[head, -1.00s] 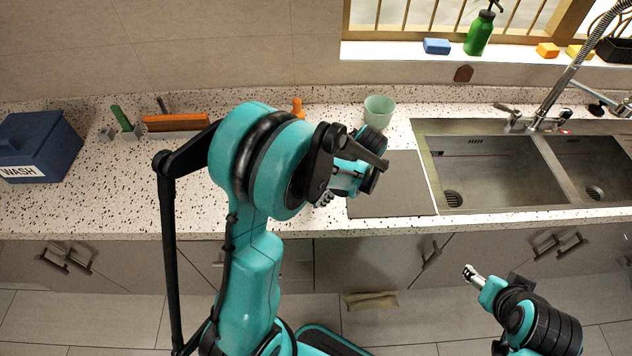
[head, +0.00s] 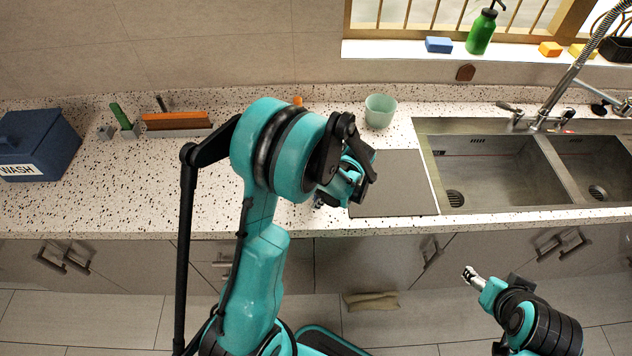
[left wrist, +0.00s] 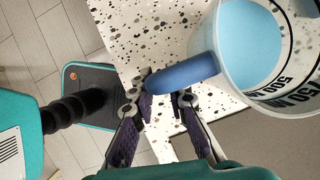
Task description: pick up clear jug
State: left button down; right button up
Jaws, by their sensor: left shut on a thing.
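The clear jug (left wrist: 285,75) shows in the left wrist view at the upper right. It has dark volume marks, a pale blue inside and a blue handle (left wrist: 185,73). My left gripper (left wrist: 165,95) is shut on the handle, a finger on each side of it. In the head view the jug is hidden behind my left arm, and little of my left gripper (head: 322,199) shows near the counter's front edge. Whether the jug touches the counter I cannot tell. My right gripper (head: 470,274) is in front of the cabinets, away from the jug; its opening is too small to judge.
The speckled counter (head: 120,205) holds a grey mat (head: 405,190), a pale green cup (head: 380,111) and a blue WASH box (head: 40,145). An orange-topped rack (head: 177,121) stands at the back. The double sink (head: 490,175) is at right. The counter's left front is clear.

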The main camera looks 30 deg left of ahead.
pick_arm(q)
jog(key=shift+r, duration=0.15)
jog(key=shift+r, duration=0.75)
notch_tip(320, 180, up, 3)
jog(key=shift+w+f+p, duration=0.1)
jog(key=shift+f+p, duration=0.1)
jog(key=shift+p, duration=0.35)
jog(key=w+d+r, duration=0.1)
jog(key=w+r, duration=0.2)
jog(key=w, duration=0.2)
jog(key=w+d+r+p, duration=0.1)
jog(key=w+d+r, duration=0.1)
jog(key=w, duration=0.4)
jog(key=shift+r, duration=0.75)
jog(key=shift+d, duration=0.1)
